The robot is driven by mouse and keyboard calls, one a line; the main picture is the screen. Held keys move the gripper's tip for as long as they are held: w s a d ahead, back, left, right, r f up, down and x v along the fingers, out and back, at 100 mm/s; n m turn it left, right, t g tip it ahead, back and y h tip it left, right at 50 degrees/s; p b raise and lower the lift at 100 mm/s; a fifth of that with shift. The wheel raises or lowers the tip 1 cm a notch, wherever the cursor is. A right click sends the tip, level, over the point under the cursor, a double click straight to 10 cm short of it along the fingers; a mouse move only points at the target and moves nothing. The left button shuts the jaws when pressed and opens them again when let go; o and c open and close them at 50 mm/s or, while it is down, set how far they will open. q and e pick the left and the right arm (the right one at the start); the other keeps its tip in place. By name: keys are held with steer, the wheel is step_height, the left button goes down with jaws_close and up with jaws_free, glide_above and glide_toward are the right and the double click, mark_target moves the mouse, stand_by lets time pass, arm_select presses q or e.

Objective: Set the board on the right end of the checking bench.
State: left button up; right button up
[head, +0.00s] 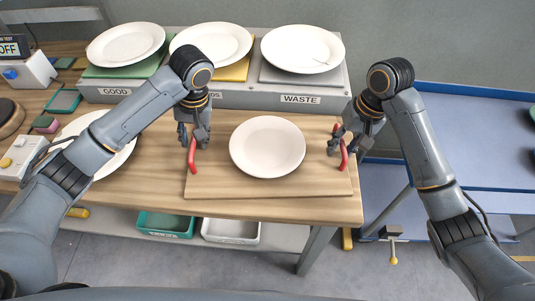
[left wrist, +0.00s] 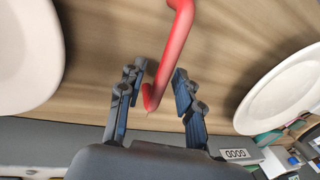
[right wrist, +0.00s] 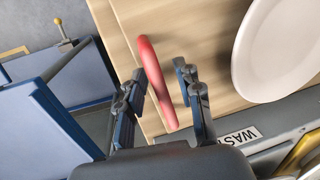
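The wooden board (head: 225,187) lies flat at the right end of the wooden bench (head: 290,208), with a white plate (head: 267,147) on it. It has a red handle at each end. My left gripper (head: 193,140) is at the left handle (head: 192,156); in the left wrist view its open fingers stand on either side of this handle (left wrist: 172,55), with gaps. My right gripper (head: 340,143) is at the right handle (head: 344,157); in the right wrist view its open fingers flank this handle (right wrist: 155,80), apart from it.
Behind the board, a grey stand (head: 240,92) labelled GOOD and WASTE bears several plates. Another plate (head: 98,140) lies at left, partly behind my left arm. A blue table (head: 465,140) stands at right, across a gap. Green (head: 165,224) and white (head: 231,231) bins sit below.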

arm_select(q)
steer(key=shift+w+r, duration=0.15)
steer(key=shift+r, duration=0.25)
step_height(320, 180, up, 11)
steer(key=d, duration=0.2)
steer(key=shift+d, duration=0.2)
arm_select(e)
step_height(320, 180, up, 12)
steer(key=d, duration=0.2)
steer(key=shift+w+d+f, duration=0.15)
steer(key=shift+d, duration=0.05)
arm_select(q)
steer(key=shift+f, duration=0.1)
arm_select(e)
steer(key=shift+f, duration=0.1)
